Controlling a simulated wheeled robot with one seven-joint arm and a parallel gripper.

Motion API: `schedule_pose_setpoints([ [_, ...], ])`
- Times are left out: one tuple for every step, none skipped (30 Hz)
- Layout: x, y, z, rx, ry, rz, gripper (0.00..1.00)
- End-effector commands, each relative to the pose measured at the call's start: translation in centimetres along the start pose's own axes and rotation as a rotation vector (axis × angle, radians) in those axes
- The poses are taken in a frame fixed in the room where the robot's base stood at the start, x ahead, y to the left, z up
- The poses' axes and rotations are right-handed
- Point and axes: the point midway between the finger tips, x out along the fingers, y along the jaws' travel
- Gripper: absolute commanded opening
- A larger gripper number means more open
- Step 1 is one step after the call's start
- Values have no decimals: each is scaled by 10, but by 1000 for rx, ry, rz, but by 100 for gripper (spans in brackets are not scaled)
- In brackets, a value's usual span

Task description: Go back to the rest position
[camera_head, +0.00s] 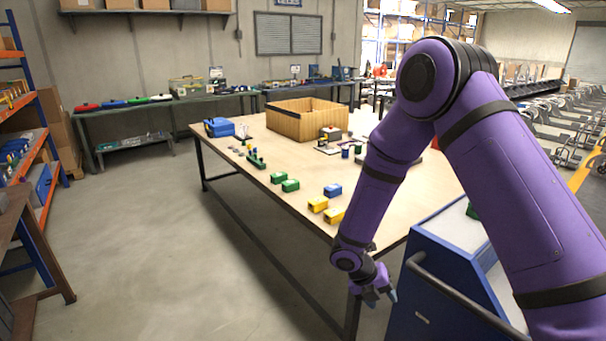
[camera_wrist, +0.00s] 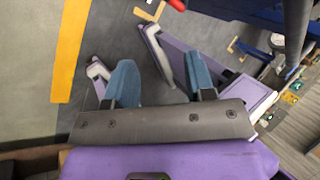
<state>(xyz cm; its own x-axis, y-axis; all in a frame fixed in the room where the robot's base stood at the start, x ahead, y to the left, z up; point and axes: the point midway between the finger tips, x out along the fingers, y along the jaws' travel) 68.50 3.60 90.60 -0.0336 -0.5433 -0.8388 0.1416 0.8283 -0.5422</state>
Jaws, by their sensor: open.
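My gripper (camera_head: 379,297) hangs low at the end of my purple arm, in front of the table's near edge and left of the blue cart. In the wrist view my gripper (camera_wrist: 160,82) shows two blue fingers spread apart with nothing between them. It is open and empty. Grey floor lies beyond the fingers in the wrist view. My arm hides part of the table's right side in the head view.
The blue cart (camera_head: 430,285) stands close to my arm. The floor (camera_head: 160,240) at left is clear.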

Motion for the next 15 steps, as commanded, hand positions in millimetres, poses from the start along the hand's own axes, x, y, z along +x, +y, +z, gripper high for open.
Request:
schedule_pose_setpoints([
  [-16, -16, 5, 87, -6, 11, 50],
  [-23, -24, 7, 140, -6, 16, 50],
  [-33, -35, 8, 211, -5, 23, 50],
  [-40, -43, 9, 263, -5, 30, 50],
  [-48, -50, 10, 316, -5, 37, 50],
  [-58, -61, 10, 386, -3, 46, 50],
  [-65, -69, 10, 438, -2, 53, 50],
  [-72, -77, 10, 491, 0, 60, 50],
  [-81, -88, 10, 561, 2, 70, 50],
  [-88, -96, 9, 613, 5, 77, 50],
  [-94, -104, 8, 664, 8, 85, 50],
  [-103, -114, 6, 735, 13, 95, 50],
  [-109, -122, 5, 786, 16, 104, 50],
  [-116, -130, 3, 839, 21, 112, 50],
  [-123, -140, 1, 908, 26, 123, 50],
])
